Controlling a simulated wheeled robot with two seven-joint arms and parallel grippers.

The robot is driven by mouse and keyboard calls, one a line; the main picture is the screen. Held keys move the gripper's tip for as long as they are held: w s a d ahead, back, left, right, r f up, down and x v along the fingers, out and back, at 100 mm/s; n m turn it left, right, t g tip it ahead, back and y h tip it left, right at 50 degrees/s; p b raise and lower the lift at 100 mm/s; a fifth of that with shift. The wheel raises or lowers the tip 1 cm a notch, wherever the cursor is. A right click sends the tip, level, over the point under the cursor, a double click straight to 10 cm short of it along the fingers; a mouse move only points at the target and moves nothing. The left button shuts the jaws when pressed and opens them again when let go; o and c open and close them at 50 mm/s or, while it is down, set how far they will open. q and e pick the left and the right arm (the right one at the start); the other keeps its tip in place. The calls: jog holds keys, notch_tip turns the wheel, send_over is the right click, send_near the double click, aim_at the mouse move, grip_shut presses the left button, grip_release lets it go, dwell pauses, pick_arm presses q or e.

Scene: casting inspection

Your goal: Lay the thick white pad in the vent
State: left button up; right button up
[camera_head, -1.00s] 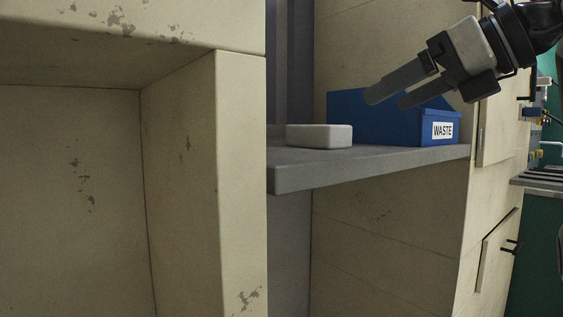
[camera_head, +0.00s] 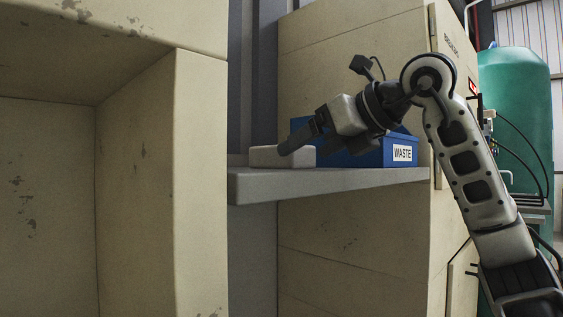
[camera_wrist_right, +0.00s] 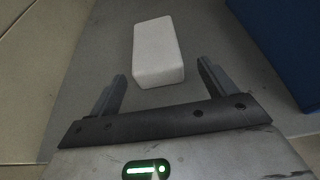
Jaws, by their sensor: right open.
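The thick white pad (camera_head: 268,157) lies flat on a grey shelf (camera_head: 330,181), near its left end. It also shows in the right wrist view (camera_wrist_right: 157,53), just beyond and between the fingertips. My right gripper (camera_head: 285,144) is open and empty, its fingers pointing at the pad and one fingertip overlapping it in the head view. In the right wrist view the two fingers (camera_wrist_right: 161,86) stand apart on either side of the pad's near end. I cannot make out the vent for certain. My left gripper is not in view.
A blue bin (camera_head: 371,154) labelled WASTE stands on the shelf right of the pad, behind my right gripper. A large cream casing (camera_head: 199,190) with an open recess stands at the left, beside the shelf's end.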

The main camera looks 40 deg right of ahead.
aim_at(305, 148)
jog(key=x, duration=0.3)
jog(key=shift+w+a, duration=0.15)
jog(key=shift+w, duration=0.15)
jog(key=c, duration=1.1)
jog(key=shift+r, duration=0.1)
jog(key=shift+c, duration=0.2)
